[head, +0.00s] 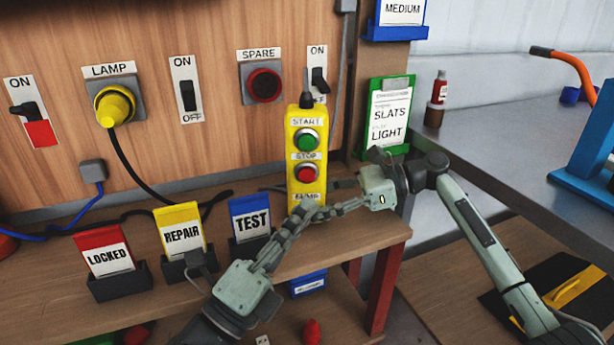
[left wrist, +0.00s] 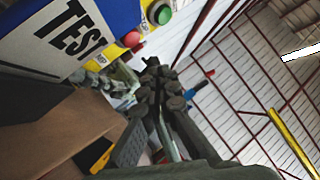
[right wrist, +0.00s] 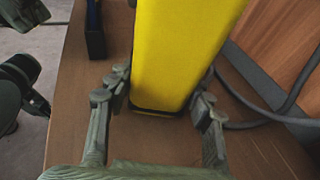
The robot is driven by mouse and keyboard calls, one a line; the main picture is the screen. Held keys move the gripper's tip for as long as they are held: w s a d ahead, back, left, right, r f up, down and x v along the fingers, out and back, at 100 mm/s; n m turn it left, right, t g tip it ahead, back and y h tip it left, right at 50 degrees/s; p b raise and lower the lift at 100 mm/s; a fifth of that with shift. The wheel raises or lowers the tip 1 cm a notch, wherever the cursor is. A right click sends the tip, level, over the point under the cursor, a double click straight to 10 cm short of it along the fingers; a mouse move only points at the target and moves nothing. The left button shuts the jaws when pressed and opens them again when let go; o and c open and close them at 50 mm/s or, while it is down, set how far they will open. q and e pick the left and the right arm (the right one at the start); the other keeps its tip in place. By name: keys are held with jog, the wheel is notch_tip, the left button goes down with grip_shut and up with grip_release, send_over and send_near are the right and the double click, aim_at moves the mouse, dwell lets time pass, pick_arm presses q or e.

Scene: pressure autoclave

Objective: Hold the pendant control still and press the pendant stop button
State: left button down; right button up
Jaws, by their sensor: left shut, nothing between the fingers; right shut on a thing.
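The yellow pendant control (head: 307,150) stands upright at the shelf's back, with a green START button (head: 307,139) and a red STOP button (head: 306,174). My right gripper (head: 325,208) is shut on the pendant's lower part from the right; its fingers flank the yellow body in the right wrist view (right wrist: 160,97). My left gripper (head: 305,211) is shut and empty, its fingertips in front of the pendant's lower end, below the STOP button. In the left wrist view, the red button (left wrist: 131,39) is up and left of the left fingertips (left wrist: 160,75). The lower label is partly hidden.
LOCKED (head: 106,256), REPAIR (head: 181,231) and TEST (head: 251,221) cards stand in holders left of the pendant. Switches and a yellow lamp plug (head: 114,105) are on the wooden panel behind. A green card holder (head: 388,115) is at right. Dark cables lie behind the pendant.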

dwell(0.4)
jog(key=o, duration=0.9)
jog(key=shift+o, duration=0.2)
